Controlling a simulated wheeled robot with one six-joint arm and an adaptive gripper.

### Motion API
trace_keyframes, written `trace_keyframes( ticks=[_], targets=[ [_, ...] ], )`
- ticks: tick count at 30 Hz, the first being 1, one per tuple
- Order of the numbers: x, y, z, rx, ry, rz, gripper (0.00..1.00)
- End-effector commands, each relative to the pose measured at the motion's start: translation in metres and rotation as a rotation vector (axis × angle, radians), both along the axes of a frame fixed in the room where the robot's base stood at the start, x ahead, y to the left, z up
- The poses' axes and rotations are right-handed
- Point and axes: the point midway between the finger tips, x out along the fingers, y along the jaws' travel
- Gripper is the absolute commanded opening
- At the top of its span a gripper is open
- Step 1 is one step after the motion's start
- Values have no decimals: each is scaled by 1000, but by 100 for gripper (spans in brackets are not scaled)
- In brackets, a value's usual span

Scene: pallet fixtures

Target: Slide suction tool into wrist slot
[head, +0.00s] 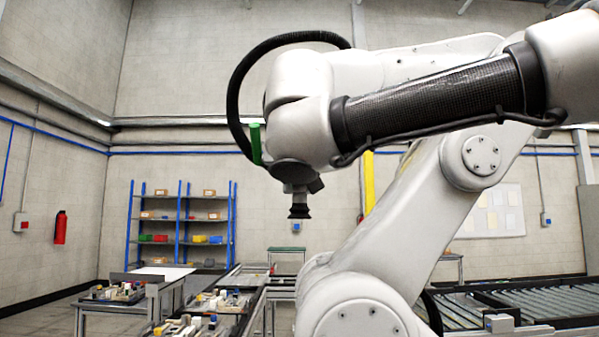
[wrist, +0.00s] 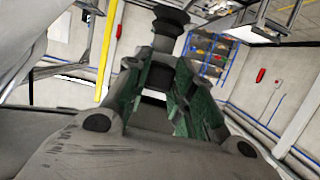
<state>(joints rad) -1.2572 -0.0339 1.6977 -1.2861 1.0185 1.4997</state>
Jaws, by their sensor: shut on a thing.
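The suction tool has a black bellows cup that hangs below my arm's wrist in the head view (head: 299,211). The cup also shows at the top of the wrist view (wrist: 171,20), with a grey body below it. My gripper (wrist: 158,72) has green-lined fingers closed around that grey body, and the cup sticks out past the fingertips. In the head view my gripper (head: 297,188) is small and its fingers are hard to make out. A slot at the wrist cannot be clearly seen in either view.
Low benches with small parts (head: 120,292) stand at the lower left. A blue shelf rack (head: 181,225) with boxes and bins stands at the back. A red extinguisher (head: 60,228) hangs on the left wall. A roller conveyor (head: 540,300) lies at the right. The air around the tool looks clear.

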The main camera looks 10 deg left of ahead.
Motion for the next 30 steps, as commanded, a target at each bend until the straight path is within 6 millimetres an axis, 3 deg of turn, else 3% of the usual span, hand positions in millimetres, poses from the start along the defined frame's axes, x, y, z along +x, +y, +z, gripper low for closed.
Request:
trace_keyframes(
  ticks=[2,3,7,19,30],
  targets=[
    [0,0,1,1,-2,0,0],
    [0,0,1,1,-1,0,26],
    [0,0,1,1,-1,0,50],
    [-7,-1,2,1,0,3,50],
    [-78,-17,24,3,1,5,50]
  ],
)
